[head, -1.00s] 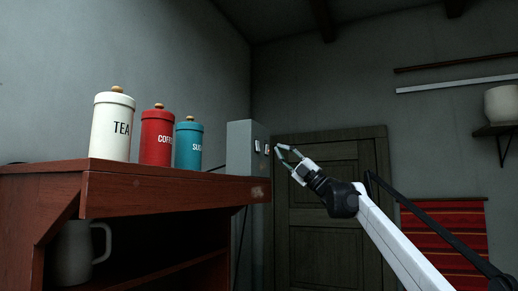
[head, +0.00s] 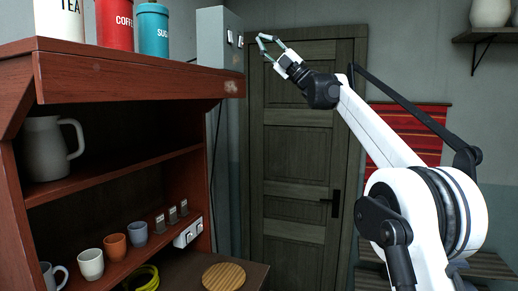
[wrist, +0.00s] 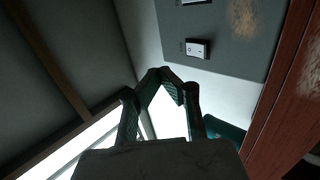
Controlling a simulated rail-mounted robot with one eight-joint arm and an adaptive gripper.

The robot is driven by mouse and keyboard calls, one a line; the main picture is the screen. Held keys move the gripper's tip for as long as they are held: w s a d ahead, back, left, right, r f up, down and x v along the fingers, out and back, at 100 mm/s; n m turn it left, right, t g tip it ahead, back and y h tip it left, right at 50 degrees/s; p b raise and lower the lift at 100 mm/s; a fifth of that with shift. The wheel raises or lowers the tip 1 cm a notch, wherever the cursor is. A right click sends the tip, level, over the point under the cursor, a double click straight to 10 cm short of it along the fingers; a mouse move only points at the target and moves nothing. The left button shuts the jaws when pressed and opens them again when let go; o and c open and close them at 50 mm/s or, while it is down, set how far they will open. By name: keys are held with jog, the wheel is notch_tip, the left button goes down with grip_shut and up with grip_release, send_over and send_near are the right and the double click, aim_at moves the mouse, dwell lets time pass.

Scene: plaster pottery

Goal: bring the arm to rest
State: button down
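My gripper (head: 261,40) is raised at the top middle of the head view, just right of a grey switch box (head: 213,45). Its two fingers bend inward and their tips meet with nothing between them. In the wrist view the gripper (wrist: 159,72) also looks shut and empty. The grey box shows there above and to the right of the fingertips, with a white rocker switch (wrist: 198,48) on its face. A gap seems to separate the fingertips from the box in the head view.
A red-brown shelf unit (head: 140,85) stands at left, bearing tea, coffee and sugar canisters (head: 154,30), a grey jug (head: 45,148) and several cups (head: 115,246). A wooden door (head: 295,150) is behind my arm. A pot (head: 490,12) sits on a wall shelf at right.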

jog(key=s+d+f+m+t+h+b, duration=0.1)
jog(key=d+f+m+t+h+b, duration=0.45)
jog(key=d+m+t+h, duration=0.7)
jog(key=s+d+f+m+g+h+b, duration=0.1)
jog(key=s+d+f+m+h, duration=0.1)
jog(key=s+f+m+h, duration=0.3)
jog(key=s+d+f+m+h+b, duration=0.1)
jog(key=s+d+f+m+h, duration=0.2)
jog(key=f, duration=0.5)
jog(key=s+d+f+m+g+h+b, duration=0.1)
jog(key=s+f+m+h+b, duration=0.15)
jog(key=f+m, duration=0.3)
jog(key=s+d+f+m+g+b, duration=0.1)
jog(key=s+f+g, duration=0.3)
jog(key=s+f, duration=0.9)
jog(key=s+d+f+m+g+h+b, duration=0.1)
jog(key=s+f+m+g+b, duration=0.2)
jog(key=s+f, duration=1)
jog(key=s+d+f+m+g+h+b, duration=0.1)
jog(key=s+f+g, duration=0.4)
jog(key=s+f, duration=0.8)
notch_tip(320, 180, down, 14)
jog(key=shift+s+r+m+b, duration=0.1)
jog(key=shift+s+m+b, duration=0.15)
jog(key=shift+m+b, duration=0.4)
jog(key=shift+d, duration=0.1)
